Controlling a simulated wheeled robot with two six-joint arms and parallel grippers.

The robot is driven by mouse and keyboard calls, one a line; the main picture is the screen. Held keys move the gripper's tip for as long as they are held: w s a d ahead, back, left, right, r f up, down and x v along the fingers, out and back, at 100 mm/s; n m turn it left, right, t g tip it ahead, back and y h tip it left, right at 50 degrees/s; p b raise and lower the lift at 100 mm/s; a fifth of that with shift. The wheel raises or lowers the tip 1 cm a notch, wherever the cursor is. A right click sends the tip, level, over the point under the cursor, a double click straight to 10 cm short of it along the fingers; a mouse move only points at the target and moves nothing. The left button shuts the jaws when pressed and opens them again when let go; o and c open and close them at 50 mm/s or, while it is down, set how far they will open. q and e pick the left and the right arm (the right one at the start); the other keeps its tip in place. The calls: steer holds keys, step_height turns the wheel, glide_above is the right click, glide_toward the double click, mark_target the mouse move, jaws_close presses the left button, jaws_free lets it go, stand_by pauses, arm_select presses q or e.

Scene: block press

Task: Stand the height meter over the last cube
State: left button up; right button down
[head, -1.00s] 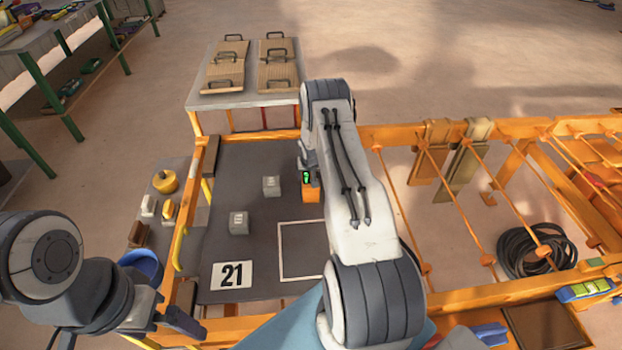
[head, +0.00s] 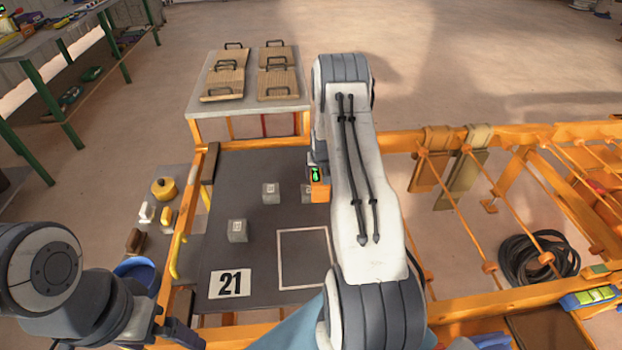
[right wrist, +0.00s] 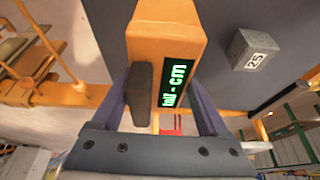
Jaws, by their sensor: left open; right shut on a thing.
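The orange height meter (head: 320,192), with a green-lit display, is gripped by my right gripper (right wrist: 160,98) above the far right of the dark mat. In the right wrist view the meter (right wrist: 158,32) sits between the fingers, its display ending in "cm". A grey cube (head: 306,194) shows just left of the meter, partly hidden by it; I cannot tell how far apart they are. Two more grey cubes (head: 271,193) (head: 237,231) stand on the mat. A cube marked 25 (right wrist: 253,50) shows in the right wrist view. My left gripper (head: 184,332) is open and empty at the near left.
A card marked 21 (head: 231,284) and a white square outline (head: 279,262) lie on the dark mat (head: 230,170). An orange frame (head: 185,222) surrounds it. A side shelf holds a yellow round object (head: 164,189). A table with handled boards (head: 198,100) stands behind.

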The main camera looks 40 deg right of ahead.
steer(key=s+d+r+b, duration=0.3)
steer(key=s+r+b, duration=0.1)
steer(key=s, duration=0.3)
steer(key=shift+r, duration=0.45)
